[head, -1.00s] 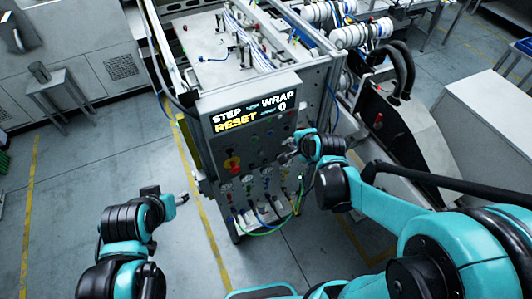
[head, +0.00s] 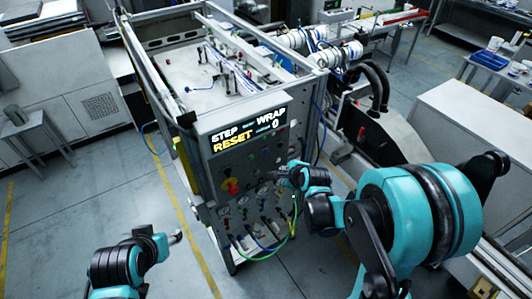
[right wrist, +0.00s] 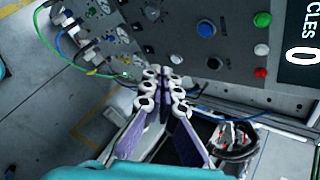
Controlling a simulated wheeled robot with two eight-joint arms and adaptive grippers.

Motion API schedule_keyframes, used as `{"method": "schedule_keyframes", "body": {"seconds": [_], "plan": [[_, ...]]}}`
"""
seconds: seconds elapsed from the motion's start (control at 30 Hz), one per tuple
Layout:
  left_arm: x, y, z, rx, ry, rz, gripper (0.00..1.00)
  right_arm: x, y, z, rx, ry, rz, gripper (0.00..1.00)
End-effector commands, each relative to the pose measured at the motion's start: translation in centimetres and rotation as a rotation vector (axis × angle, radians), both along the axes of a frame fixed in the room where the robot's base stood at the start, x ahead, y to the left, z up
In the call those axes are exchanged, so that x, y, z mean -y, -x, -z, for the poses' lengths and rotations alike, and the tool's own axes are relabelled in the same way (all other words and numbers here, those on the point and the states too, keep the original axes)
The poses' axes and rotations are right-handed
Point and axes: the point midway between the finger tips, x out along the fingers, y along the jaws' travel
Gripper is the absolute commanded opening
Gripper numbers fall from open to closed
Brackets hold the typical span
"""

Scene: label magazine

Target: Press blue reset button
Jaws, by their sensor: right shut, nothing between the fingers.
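The blue button (right wrist: 206,28) is a round dome on the grey control panel (right wrist: 226,84), at the top of the right wrist view. In the head view the panel (head: 216,165) stands upright under the display, and its small buttons are hard to tell apart. My right gripper (head: 285,176) is at the panel's right side. In the right wrist view its shut, empty fingertips (right wrist: 163,76) are below and left of the blue button, apart from it in the picture. My left gripper (head: 176,237) is low at left, away from the panel; its jaw state is unclear.
Green (right wrist: 262,20), white (right wrist: 262,50) and red (right wrist: 260,72) buttons sit right of the blue one. A black knob (right wrist: 214,63) is below it. The display (head: 248,133) reads STEP, WRAP, RESET and 0. Hoses (head: 285,243) hang at the panel's bottom.

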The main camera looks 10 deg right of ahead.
Motion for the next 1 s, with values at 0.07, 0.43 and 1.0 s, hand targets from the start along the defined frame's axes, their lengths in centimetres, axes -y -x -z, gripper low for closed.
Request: {"method": "schedule_keyframes", "body": {"seconds": [0.07, 0.43, 1.0], "plan": [[0.0, 0.0, -0.2, 0.000, 0.000, 0.000, 0.50, -0.4, -1.0, -0.1, 0.000, 0.000, -0.001, 0.00], [0.0, 0.0, -0.2, 0.000, 0.000, 0.000, 0.50, -2.1, -5.7, 0.1, 0.000, 0.001, -0.001, 0.00], [0.0, 0.0, 0.0, 0.000, 0.000, 0.000, 0.50, -2.6, -7.1, 0.0, 0.000, 0.000, 0.000, 0.00]]}}
